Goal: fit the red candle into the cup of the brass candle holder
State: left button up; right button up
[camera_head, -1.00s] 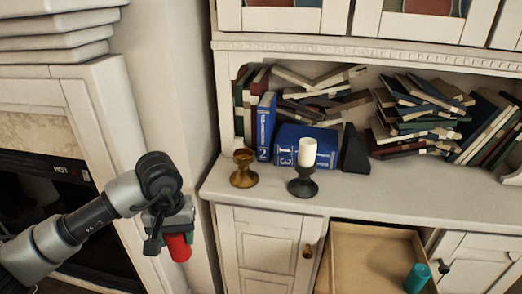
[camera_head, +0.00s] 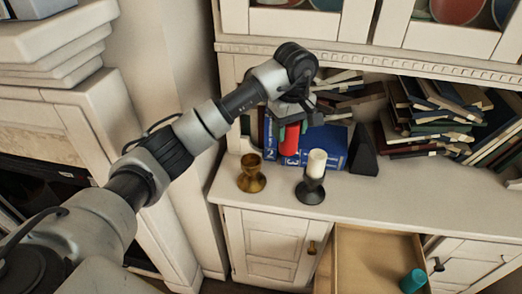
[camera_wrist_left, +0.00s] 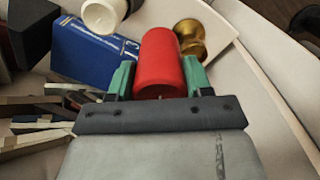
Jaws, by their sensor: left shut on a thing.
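The red candle (camera_head: 291,141) is held upright by my left gripper (camera_head: 290,128), which is shut on it. It also fills the middle of the left wrist view (camera_wrist_left: 160,65) between the green fingertips. The brass candle holder (camera_head: 251,175) stands on the cabinet top, its cup empty. In the head view the candle is above and to the right of the holder, apart from it. In the left wrist view the brass holder (camera_wrist_left: 190,38) is partly hidden behind the candle. My right gripper is not in view.
A dark holder (camera_head: 311,189) with a white candle (camera_head: 316,162) stands right of the brass one. Blue books (camera_head: 325,145), a black bookend (camera_head: 362,152) and piled books are behind. An open drawer (camera_head: 375,262) holding a teal cylinder (camera_head: 413,280) is below.

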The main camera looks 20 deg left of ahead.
pick_arm(q)
jog(key=a+f+p, duration=0.1)
jog(key=a+f, duration=0.2)
jog(key=a+f+p, duration=0.1)
jog(key=a+f, duration=0.2)
jog(key=a, duration=0.1)
jog(key=a+f+p, duration=0.1)
jog(key=a+f, duration=0.2)
jog(key=shift+a+f+p, duration=0.2)
jog(key=shift+a+p, duration=0.15)
jog(key=shift+a, duration=0.05)
jog(key=shift+w+f, duration=0.1)
jog(key=shift+f, duration=0.5)
jog(key=o, duration=1)
jog(key=shift+c, duration=0.2)
